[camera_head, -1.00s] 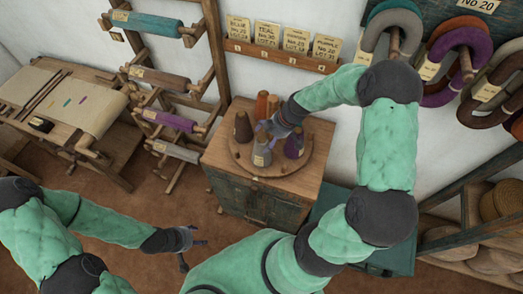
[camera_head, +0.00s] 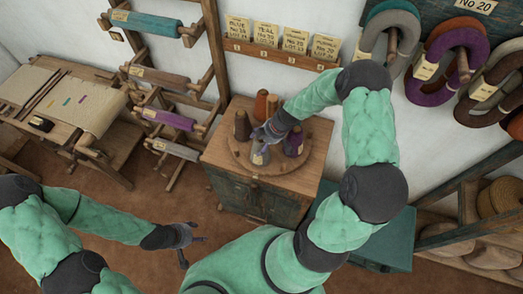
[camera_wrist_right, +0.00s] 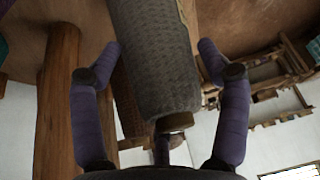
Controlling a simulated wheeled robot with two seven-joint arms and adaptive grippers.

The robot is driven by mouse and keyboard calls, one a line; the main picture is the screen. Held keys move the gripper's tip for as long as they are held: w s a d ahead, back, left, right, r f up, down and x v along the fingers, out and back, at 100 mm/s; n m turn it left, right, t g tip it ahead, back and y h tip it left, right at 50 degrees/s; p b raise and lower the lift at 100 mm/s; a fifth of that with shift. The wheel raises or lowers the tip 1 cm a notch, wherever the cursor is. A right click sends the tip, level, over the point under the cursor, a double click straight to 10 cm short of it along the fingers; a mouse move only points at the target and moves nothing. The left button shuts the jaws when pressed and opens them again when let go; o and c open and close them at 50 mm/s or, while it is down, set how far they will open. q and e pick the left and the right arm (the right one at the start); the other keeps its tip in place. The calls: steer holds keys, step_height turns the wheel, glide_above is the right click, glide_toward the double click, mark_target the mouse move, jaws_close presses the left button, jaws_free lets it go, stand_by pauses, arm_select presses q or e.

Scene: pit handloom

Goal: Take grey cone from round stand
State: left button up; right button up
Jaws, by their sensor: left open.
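The grey cone (camera_head: 261,156) stands at the front of the round stand (camera_head: 238,155), on a wooden cabinet. My right gripper (camera_head: 264,136) is over it from above and hides its upper part. In the right wrist view, the grey cone (camera_wrist_right: 155,60) runs between the two purple fingers of the right gripper (camera_wrist_right: 160,52). The fingers are apart, one on each side; gaps show beside the cone lower down, and contact at the fingertips is not clear. My left gripper (camera_head: 192,243) is open and empty at the lower left, away from the cabinet.
A dark brown cone (camera_head: 242,126), a rust-orange cone (camera_head: 261,104) and a purple cone (camera_head: 293,142) share the stand close by. The wooden cabinet top (camera_head: 313,150) has some free room to the right. A rack with rolls (camera_head: 168,119) stands to the left.

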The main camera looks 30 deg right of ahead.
steer(key=c, duration=1)
